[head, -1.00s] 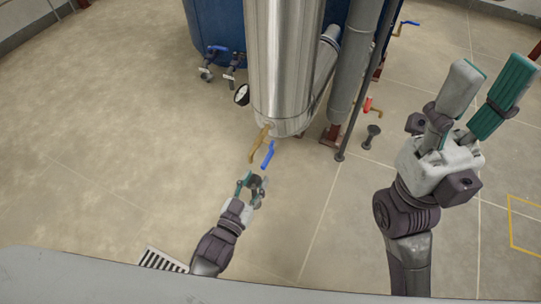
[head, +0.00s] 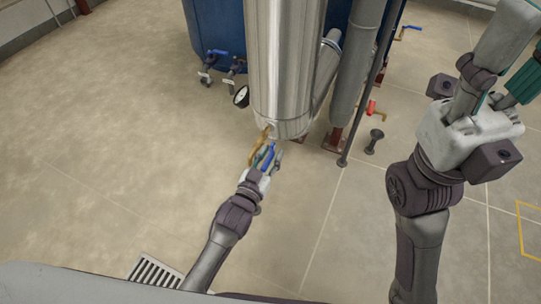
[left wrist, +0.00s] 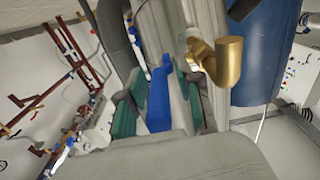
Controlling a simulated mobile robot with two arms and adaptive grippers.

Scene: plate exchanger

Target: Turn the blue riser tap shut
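The blue riser tap's lever (head: 268,158) is at the foot of the shiny steel column, beside a brass spout (head: 259,146). My left gripper (head: 267,161) is at the lever. In the left wrist view the blue lever (left wrist: 158,98) stands between the two green-padded fingers (left wrist: 157,103), with gaps showing on both sides, so the gripper is open around it. The brass spout (left wrist: 222,62) is just right of the fingers there. My right gripper (head: 519,68) is raised at the upper right, fingers apart and empty, with its tips cut off by the frame.
The steel column (head: 283,65) stands before a blue tank (head: 217,40). A gauge (head: 241,96) and small taps are to its left. A grey pipe (head: 352,80), a red-handled tap (head: 372,108) and a dark floor post (head: 374,141) are to its right. The left floor is clear.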

